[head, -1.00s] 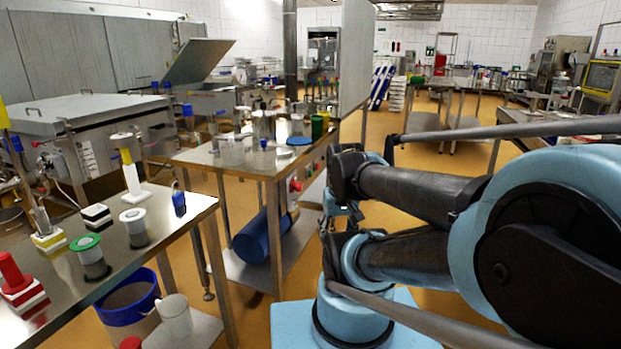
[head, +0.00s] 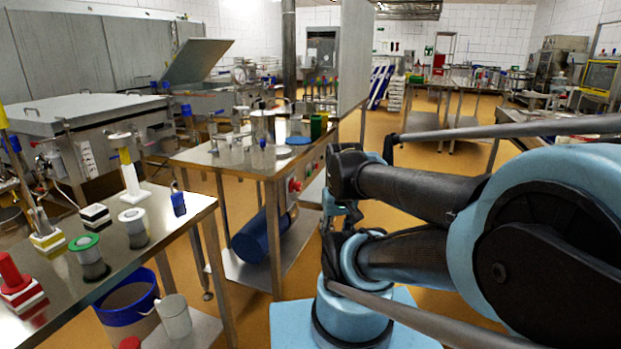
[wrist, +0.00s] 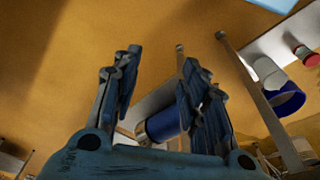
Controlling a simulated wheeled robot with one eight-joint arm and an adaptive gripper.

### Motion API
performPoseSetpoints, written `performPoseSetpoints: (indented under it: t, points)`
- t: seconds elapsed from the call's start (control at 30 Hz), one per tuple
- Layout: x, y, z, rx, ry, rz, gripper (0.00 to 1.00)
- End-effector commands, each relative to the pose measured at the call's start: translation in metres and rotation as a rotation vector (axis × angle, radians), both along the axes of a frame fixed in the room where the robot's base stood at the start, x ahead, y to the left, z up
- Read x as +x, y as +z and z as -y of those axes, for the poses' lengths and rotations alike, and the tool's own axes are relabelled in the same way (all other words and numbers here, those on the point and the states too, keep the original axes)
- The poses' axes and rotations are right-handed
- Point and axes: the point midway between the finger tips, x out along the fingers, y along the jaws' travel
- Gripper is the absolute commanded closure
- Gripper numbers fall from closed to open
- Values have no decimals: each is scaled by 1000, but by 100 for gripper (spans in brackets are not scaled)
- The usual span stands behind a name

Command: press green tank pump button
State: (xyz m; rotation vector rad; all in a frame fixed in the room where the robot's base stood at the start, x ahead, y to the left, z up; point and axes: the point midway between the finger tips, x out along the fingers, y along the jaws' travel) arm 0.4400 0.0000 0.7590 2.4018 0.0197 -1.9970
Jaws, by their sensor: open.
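I cannot make out a green pump button for certain. A red round button (head: 295,185) sits on the side of the middle steel table, with small dark marks beside it. A steel tank (head: 85,120) at the left carries a pale panel with small controls (head: 87,155), too small to tell their colours. My gripper (wrist: 160,85) is open and empty over the orange floor in the wrist view. In the head view it is partly hidden behind my arm, just right of the middle table and apart from it.
The middle steel table (head: 228,165) bears jars and a green container (head: 317,126). A blue cylinder (head: 262,236) lies on its lower shelf. The near left table (head: 165,225) holds moulds, with a blue-rimmed bucket (head: 128,300) beneath. Orange floor lies clear between the tables.

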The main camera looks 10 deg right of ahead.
Motion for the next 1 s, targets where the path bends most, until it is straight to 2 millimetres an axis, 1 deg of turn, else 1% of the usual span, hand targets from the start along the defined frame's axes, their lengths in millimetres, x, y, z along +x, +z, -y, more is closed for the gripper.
performPoseSetpoints:
  t: [0.03,0.07,0.1,0.13,1.0]
  points:
    - [0,0,0,0,0,0,80]
    - [0,0,0,0,0,0,87]
    - [0,0,0,0,0,0,96]
    - [0,0,0,0,0,0,100]
    - [0,0,0,0,0,0,100]
